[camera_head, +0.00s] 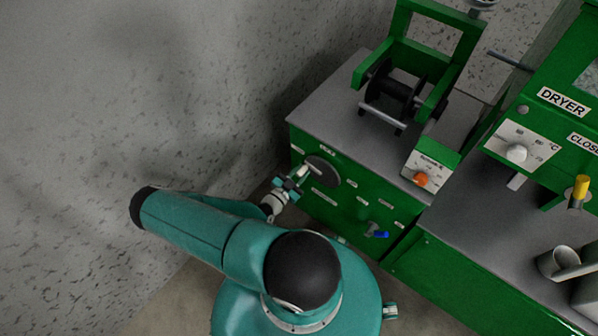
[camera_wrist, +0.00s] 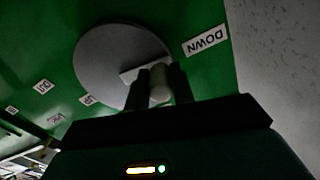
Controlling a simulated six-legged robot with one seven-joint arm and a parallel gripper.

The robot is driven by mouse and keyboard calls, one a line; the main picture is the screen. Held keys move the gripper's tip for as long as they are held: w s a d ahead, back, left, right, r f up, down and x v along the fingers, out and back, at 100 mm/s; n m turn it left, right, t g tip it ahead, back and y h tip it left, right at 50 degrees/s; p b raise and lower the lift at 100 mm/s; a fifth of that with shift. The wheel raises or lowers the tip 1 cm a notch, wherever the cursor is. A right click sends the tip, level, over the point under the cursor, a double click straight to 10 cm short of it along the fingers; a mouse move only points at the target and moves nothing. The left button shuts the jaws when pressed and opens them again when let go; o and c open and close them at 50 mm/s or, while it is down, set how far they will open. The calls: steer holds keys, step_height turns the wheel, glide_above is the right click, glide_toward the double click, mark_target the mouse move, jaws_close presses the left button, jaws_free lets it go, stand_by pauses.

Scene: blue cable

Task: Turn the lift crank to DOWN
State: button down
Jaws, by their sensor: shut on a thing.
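The lift crank has a grey round disc (camera_wrist: 105,62) on a green panel, with a pale arm (camera_wrist: 130,74) and a short light knob (camera_wrist: 158,84). My gripper (camera_wrist: 161,80) is shut on the knob, one dark finger on each side. The arm points from the disc to the right in the wrist view. A white DOWN label (camera_wrist: 205,40) is upside down there, up and right of the knob. In the head view, my gripper (camera_head: 298,178) is at the left side of the crank disc (camera_head: 324,171); the fingertips are small there.
The green machine front carries other small labels and a blue-handled valve (camera_head: 378,234) at lower right. A reel (camera_head: 392,90) stands on top. An orange knob (camera_head: 421,180) and the dryer (camera_head: 540,120) are to the right. A speckled wall (camera_head: 120,90) is on the left.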

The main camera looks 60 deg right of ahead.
steer(key=shift+s+f, duration=0.15)
steer(key=shift+f, duration=0.05)
steer(key=shift+f+n, duration=0.2)
steer(key=shift+n, duration=0.5)
steer(key=c, duration=1.2)
jaws_free()
steer(key=shift+w+a, duration=0.2)
steer(key=shift+a, duration=0.1)
steer(key=a, duration=0.4)
steer(key=w+a, duration=0.1)
steer(key=a, duration=0.8)
steer(key=shift+w, duration=0.4)
